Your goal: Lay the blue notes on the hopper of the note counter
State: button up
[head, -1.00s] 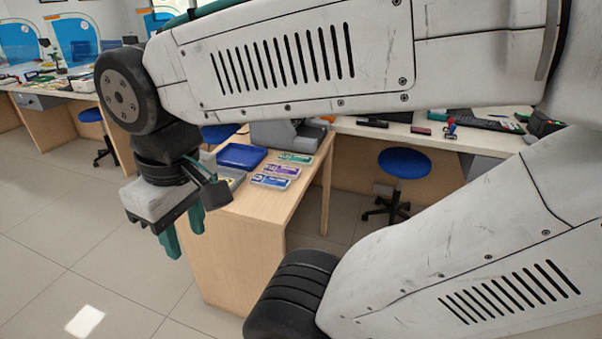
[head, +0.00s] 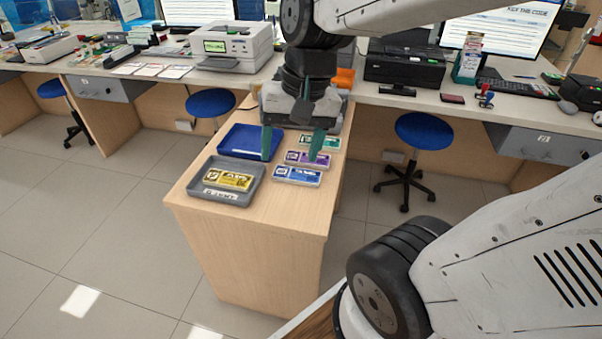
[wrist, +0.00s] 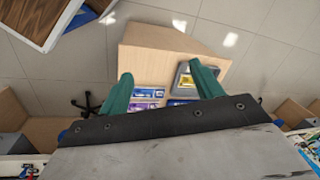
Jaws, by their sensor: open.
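The blue notes (head: 297,175) lie flat in a bundle on the wooden side desk, nearest me in a row with a purple bundle (head: 307,159) and a green bundle (head: 313,142). The blue notes also show between the fingers in the wrist view (wrist: 150,92). My gripper (head: 290,158) is open and empty, pointing down above the desk. Its fingers appear over the blue tray and the purple bundle in the head view; it seems well above them. The note counter and its hopper are mostly hidden behind my gripper at the desk's far end.
A grey tray (head: 222,196) with yellow notes and a blue tray (head: 236,152) stand left of the bundles. A white printer (head: 232,47) and a dark printer (head: 405,66) stand on the back counter. Blue stools (head: 424,131) flank the desk. The desk's front strip is bare.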

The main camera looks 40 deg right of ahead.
jog(key=w+d+f+m+t+y, duration=0.1)
jog(key=w+d+f+m, duration=0.2)
jog(key=w+m, duration=0.15)
jog(key=w+d+f+m+y, duration=0.1)
jog(key=w+d+f+m, duration=0.1)
jog(key=w+f+m, duration=0.25)
jog(key=m+t+h, duration=0.1)
jog(key=m, duration=1.3)
send_near(299, 174)
jog(key=shift+s+a+f, duration=0.2)
jog(key=shift+s+f, duration=0.1)
jog(key=x, duration=0.7)
jog(key=shift+w+d, duration=0.1)
jog(key=shift+w, duration=0.3)
jog(key=shift+w+f, duration=0.1)
jog(key=shift+f, duration=0.2)
jog(key=c, duration=0.8)
jog(key=shift+r, duration=0.1)
